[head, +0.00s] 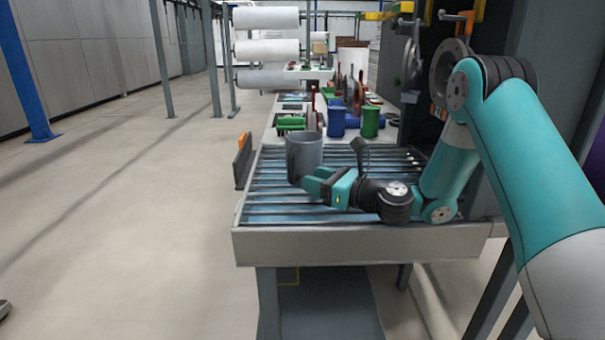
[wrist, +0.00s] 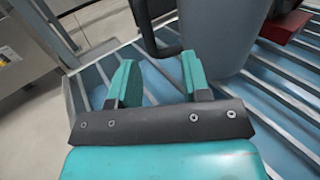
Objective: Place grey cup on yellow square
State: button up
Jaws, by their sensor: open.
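The grey cup (head: 306,154) stands upright on the roller conveyor, near its left side. In the wrist view, the cup (wrist: 222,35) fills the upper middle, with its dark handle (wrist: 143,20) on the left. My gripper (head: 303,184) is at the cup's near side, low over the rollers. In the wrist view, my gripper (wrist: 160,73) is open, with the handle's lower end just ahead of the gap between the fingers. I cannot tell whether they touch. A thin yellow outline (head: 289,283) shows below the conveyor, partly hidden; I cannot tell whether it is the yellow square.
The roller conveyor (head: 270,208) has bare rollers around the cup. Green spools (head: 290,124), blue spools (head: 336,122) and other parts crowd the table beyond. A dark red block (wrist: 287,26) lies beyond the cup. The floor (head: 130,220) on the left is open.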

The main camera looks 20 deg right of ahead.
aim_at(291, 178)
jog(key=x, duration=0.4)
jog(key=a+x, duration=0.1)
jog(key=x, duration=0.1)
jog(key=shift+s+r, duration=0.15)
jog(key=shift+r, duration=0.1)
jog(key=shift+c, duration=0.4)
grip_shut()
